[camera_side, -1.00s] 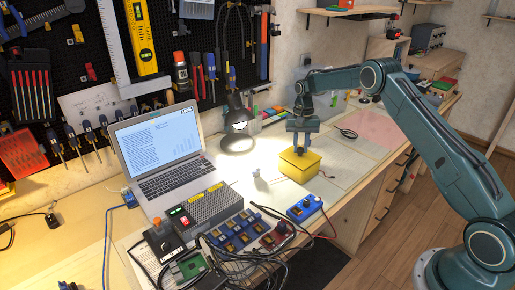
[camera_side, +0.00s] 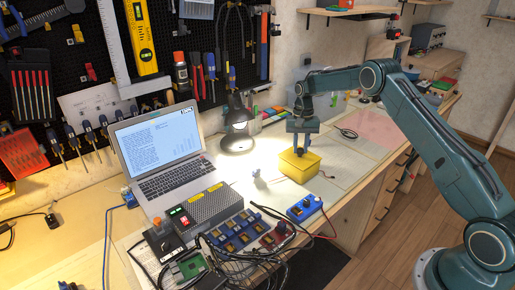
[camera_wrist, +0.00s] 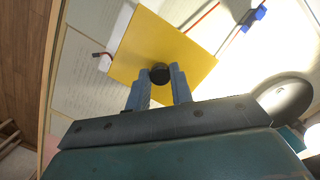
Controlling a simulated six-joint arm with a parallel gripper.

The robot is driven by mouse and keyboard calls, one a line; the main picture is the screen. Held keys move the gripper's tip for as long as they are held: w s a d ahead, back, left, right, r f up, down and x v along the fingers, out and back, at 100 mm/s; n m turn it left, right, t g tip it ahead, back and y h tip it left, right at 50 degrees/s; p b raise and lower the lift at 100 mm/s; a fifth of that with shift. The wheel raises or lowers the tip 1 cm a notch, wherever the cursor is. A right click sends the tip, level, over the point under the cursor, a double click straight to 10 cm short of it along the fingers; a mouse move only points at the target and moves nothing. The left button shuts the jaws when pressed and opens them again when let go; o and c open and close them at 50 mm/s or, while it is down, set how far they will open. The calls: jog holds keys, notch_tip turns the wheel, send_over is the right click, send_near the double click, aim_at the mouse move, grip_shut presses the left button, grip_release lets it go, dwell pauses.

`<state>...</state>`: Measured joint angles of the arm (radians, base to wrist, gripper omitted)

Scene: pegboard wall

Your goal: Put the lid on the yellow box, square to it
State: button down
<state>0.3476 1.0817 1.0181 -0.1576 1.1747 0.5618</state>
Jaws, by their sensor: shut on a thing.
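The yellow box (camera_side: 297,172) stands on the bench in the side view. The yellow lid (camera_side: 301,158) is on top of it, looking roughly lined up with the box; a small gap or twist cannot be told. In the wrist view the lid (camera_wrist: 185,48) is a yellow square with a round black knob (camera_wrist: 160,74) in its middle, and it hides the box. My gripper (camera_side: 301,147) points down over the lid. Its blue fingers, also in the wrist view (camera_wrist: 160,82), are shut on the knob.
A small pale object (camera_side: 257,175) stands left of the box, and a blue device (camera_side: 304,208) lies in front of it. A lamp (camera_side: 237,125) and a laptop (camera_side: 160,150) are farther left. Papers and a pink mat (camera_side: 366,137) lie flat behind and right.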

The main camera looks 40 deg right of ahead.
dwell(0.8)
jog(key=c, duration=0.7)
grip_release()
jog(key=shift+o, duration=0.2)
jog(key=shift+r, duration=0.1)
jog(key=shift+r, duration=3.4)
grip_shut()
